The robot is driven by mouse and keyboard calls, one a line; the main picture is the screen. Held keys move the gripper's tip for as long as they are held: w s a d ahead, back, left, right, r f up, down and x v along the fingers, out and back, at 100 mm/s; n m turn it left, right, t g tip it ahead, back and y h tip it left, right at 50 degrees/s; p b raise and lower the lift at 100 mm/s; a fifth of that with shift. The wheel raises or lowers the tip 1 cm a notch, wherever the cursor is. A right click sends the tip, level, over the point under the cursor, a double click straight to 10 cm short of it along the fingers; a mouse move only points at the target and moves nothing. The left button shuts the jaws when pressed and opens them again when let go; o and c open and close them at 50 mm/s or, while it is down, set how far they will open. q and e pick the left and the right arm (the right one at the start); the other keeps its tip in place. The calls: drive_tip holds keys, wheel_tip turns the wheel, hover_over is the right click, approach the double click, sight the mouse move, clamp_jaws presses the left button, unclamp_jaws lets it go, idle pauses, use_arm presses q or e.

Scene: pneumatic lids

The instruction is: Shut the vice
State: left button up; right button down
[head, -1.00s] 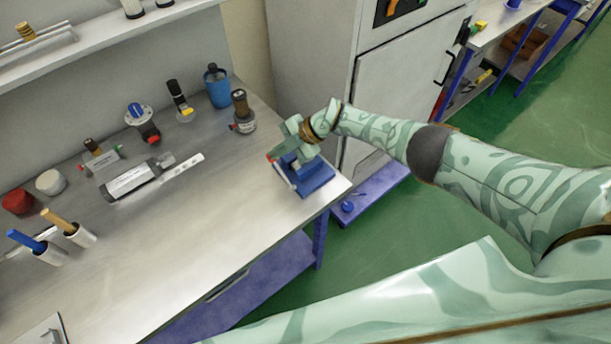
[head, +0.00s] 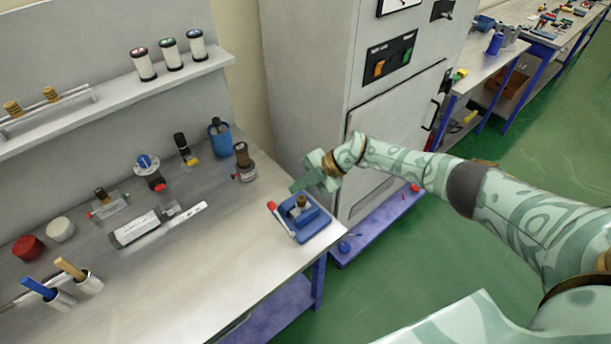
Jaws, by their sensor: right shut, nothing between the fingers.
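The vice (head: 315,221) is a small blue block at the right front corner of the bench. A bar with a red tip (head: 281,220) lies along its left side. A brown, round-topped part (head: 301,201) stands in it. I cannot tell from here how far apart its jaws are. My right gripper (head: 298,186) is shut and empty, a little above and behind the vice, apart from it. Its arm comes in from the right. My left gripper is not in view.
The grey bench (head: 215,270) holds a blue bottle (head: 220,140), several valve-like fittings, a white-labelled cylinder (head: 138,228) and cups with handles (head: 88,283). A grey cabinet (head: 390,130) stands behind the arm. The bench front is mostly clear.

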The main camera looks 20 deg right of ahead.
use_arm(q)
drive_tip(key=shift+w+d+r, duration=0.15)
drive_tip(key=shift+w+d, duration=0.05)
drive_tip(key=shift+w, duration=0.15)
use_arm(e)
drive_tip(key=v, duration=0.2)
drive_tip(key=shift+d+r, duration=0.2)
drive_tip(key=shift+r, duration=0.15)
